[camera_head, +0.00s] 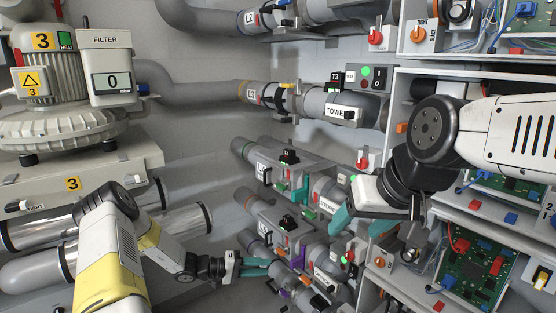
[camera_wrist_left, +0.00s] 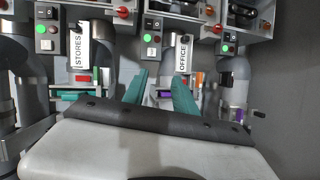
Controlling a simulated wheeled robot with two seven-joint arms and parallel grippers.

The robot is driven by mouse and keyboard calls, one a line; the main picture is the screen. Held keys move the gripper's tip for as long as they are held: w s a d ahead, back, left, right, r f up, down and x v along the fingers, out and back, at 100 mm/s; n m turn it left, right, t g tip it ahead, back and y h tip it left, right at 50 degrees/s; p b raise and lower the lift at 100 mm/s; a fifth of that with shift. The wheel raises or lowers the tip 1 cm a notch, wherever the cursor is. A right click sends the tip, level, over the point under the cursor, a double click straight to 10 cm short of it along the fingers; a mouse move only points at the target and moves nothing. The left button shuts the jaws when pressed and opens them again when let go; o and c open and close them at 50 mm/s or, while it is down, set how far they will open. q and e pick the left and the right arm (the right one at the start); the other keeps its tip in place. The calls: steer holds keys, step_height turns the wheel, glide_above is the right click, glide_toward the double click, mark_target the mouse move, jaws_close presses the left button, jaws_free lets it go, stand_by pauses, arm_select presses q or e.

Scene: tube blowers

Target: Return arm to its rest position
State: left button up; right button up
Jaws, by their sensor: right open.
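My left arm comes in from the lower left in the head view. Its left gripper (camera_head: 256,267) has teal fingers and is near the lower pipes. In the left wrist view the fingers of my left gripper (camera_wrist_left: 160,92) stand apart, with nothing between them, in front of the tubes labelled STORES (camera_wrist_left: 82,46) and OFFICE (camera_wrist_left: 183,53). My right arm comes in from the right in the head view. Its right gripper (camera_head: 361,223) is open, with teal fingers pointing down and left, in front of the lower tubes and shelf. I see nothing held in it.
A filter machine (camera_head: 112,84) stands at the upper left, with shiny cylinders (camera_head: 185,222) below. Grey pipes with labels, switches and coloured gates line the wall. Shelves with circuit boards (camera_head: 480,270) are at the right. The middle left, before the wall, is fairly free.

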arm_select(q)
steer(key=s+a+r+m+g+y, duration=0.15)
steer(key=s+r+y, duration=0.35)
steer(key=r, duration=0.7)
steer(key=s+r+m+g+y, duration=0.25)
steer(key=s+r, duration=0.45)
steer(key=r, duration=0.5)
steer(key=s+a+r+t+y, duration=0.2)
steer(key=s+a+r+t, duration=0.1)
steer(key=s+r, duration=0.3)
steer(key=s+a+r+n+t+y, duration=0.1)
steer(key=s+a+r+t+y, duration=0.2)
steer(key=s+r, duration=0.4)
steer(key=s, duration=0.3)
steer(key=shift+s+a, duration=0.3)
steer(key=shift+a, duration=0.1)
steer(key=shift+r+y, duration=0.15)
steer(key=shift+y, duration=0.1)
